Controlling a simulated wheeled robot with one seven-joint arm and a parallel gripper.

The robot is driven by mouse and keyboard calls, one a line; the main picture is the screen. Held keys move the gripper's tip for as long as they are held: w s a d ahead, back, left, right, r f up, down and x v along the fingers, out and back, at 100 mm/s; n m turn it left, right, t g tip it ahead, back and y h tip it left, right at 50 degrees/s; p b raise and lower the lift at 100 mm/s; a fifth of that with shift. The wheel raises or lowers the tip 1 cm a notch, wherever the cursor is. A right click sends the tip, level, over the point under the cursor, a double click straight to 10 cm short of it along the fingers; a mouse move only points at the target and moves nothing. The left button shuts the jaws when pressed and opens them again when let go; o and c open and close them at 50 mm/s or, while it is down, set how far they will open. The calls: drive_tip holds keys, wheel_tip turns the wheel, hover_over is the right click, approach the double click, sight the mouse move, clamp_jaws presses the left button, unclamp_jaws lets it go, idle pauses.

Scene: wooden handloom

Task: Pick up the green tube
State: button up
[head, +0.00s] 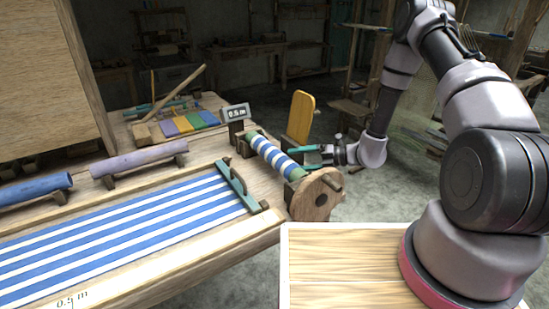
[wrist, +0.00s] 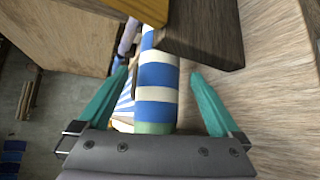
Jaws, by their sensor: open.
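My gripper (head: 310,152) is open at the tube, with one teal finger on each side in the wrist view (wrist: 160,76).
A blue tube (head: 35,188) and a purple tube (head: 138,159) rest on supports at left. Striped cloth (head: 120,235) covers the loom bed, with a green-edged bar (head: 240,188) across its end.

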sight(286, 161)
drive_tip(key=x, duration=0.5)
clamp_jaws()
drive_tip(key=shift+r, duration=0.1)
